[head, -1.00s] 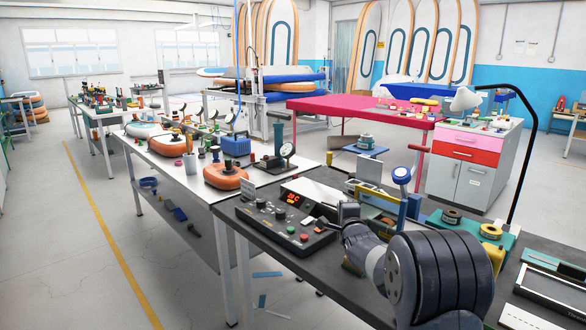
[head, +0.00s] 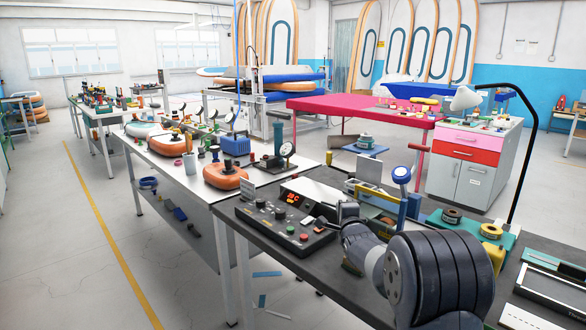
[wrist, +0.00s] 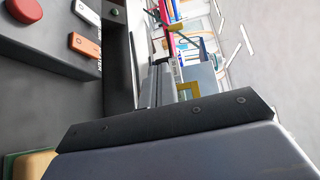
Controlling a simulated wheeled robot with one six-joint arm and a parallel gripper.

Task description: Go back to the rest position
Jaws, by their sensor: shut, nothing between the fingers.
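My gripper (head: 345,212) is at the end of my dark arm, above the near dark bench and just right of the black control panel (head: 282,228). It looks small and partly blends with the things behind it.
A box with a red lit display (head: 294,196) stands behind the panel. A blue-framed fixture (head: 405,205) is close right of my gripper. Floor at left (head: 60,260) is clear.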

